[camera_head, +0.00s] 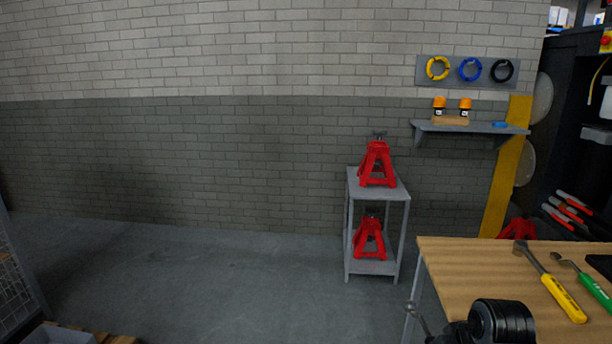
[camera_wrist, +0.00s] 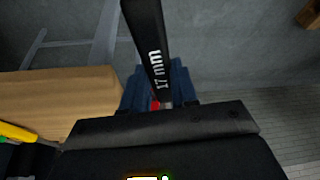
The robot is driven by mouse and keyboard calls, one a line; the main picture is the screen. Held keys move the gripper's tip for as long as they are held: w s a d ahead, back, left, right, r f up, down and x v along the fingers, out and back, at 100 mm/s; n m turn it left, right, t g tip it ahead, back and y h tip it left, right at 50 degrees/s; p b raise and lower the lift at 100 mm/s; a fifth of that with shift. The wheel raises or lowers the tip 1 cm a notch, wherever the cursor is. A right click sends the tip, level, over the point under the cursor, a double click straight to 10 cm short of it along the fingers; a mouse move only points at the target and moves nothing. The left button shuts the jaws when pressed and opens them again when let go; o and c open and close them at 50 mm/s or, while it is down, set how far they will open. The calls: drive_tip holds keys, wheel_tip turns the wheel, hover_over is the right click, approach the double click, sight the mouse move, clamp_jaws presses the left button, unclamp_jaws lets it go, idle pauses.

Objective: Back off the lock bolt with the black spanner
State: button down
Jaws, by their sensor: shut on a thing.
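The black spanner (camera_wrist: 152,45), marked "17 mm", runs up from my gripper (camera_wrist: 160,90) to the top edge of the wrist view. My gripper is shut on it, with the blue fingers partly hidden behind the spanner. The spanner's far end is cut off by the frame. In the head view my dark wrist shows at the bottom, by the bench's left front corner. The lock bolt is not seen in either view.
A wooden-topped bench (camera_head: 470,262) holds a yellow-handled tool (camera_head: 562,297) and a green-handled one (camera_head: 592,287). A grey stand (camera_head: 400,190) with red jack stands (camera_head: 376,165) is against the wall. The floor (camera_head: 200,275) left of it is clear.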

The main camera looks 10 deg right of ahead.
drive_tip(key=s+a+f+n+b, duration=0.1)
drive_tip(key=s+a+f, duration=0.4)
drive_tip(key=a+f, duration=0.6)
drive_tip(key=shift+a+b, duration=0.8)
drive_tip(key=shift+a, duration=0.35)
drive_tip(key=shift+f, duration=0.2)
